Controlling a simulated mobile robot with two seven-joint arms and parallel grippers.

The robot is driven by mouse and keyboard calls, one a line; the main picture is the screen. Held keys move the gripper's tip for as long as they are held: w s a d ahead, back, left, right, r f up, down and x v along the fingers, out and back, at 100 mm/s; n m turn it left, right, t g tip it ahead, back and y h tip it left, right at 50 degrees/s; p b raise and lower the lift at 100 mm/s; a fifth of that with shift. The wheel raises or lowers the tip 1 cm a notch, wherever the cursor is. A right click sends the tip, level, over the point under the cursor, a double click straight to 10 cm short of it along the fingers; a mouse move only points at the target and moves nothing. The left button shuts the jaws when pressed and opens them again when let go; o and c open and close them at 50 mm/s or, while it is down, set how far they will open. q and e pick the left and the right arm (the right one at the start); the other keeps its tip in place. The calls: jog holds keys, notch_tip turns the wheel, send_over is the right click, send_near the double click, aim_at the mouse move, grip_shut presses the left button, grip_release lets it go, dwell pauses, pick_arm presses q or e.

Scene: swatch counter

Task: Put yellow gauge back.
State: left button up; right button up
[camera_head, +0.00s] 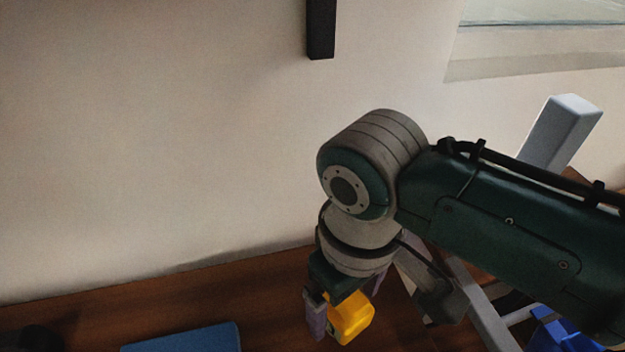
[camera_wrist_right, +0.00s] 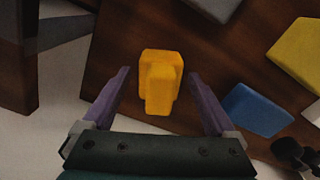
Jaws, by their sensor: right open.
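The yellow gauge (camera_head: 352,318) is a small chunky block with a raised part. It shows whole in the right wrist view (camera_wrist_right: 160,80), over the brown wooden counter. My right gripper (camera_head: 347,303) points down at it. In the right wrist view its two purple fingers (camera_wrist_right: 159,74) are apart, one on each side of the gauge, with a visible gap on both sides. In the head view the gripper hides part of the gauge. I cannot tell the height of the gauge above the counter. My left gripper is not in view.
A blue flat piece (camera_head: 190,338) lies on the counter, left of the gripper. The right wrist view also shows a yellow flat piece (camera_wrist_right: 300,52) and a grey piece (camera_wrist_right: 214,7). A grey post (camera_head: 558,132) rises behind my arm, and a blue object (camera_head: 560,332) sits low at right.

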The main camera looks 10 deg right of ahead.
aim_at(346, 331)
notch_tip(346, 331, up, 7)
jog(key=shift+f+p, duration=0.15)
jog(key=shift+p, duration=0.65)
jog(key=s, duration=0.1)
jog(key=s+a+y, duration=0.1)
jog(key=s, duration=0.1)
jog(key=shift+f, duration=0.15)
jog(key=s+d+r+m+t, duration=0.2)
jog(key=s+d+r, duration=0.3)
jog(key=s+d, duration=0.4)
jog(key=shift+d+r+m+t+h, duration=0.15)
jog(key=shift+d+m+t+h, duration=0.25)
jog(key=shift+d+t, duration=0.35)
jog(key=shift+s, duration=0.1)
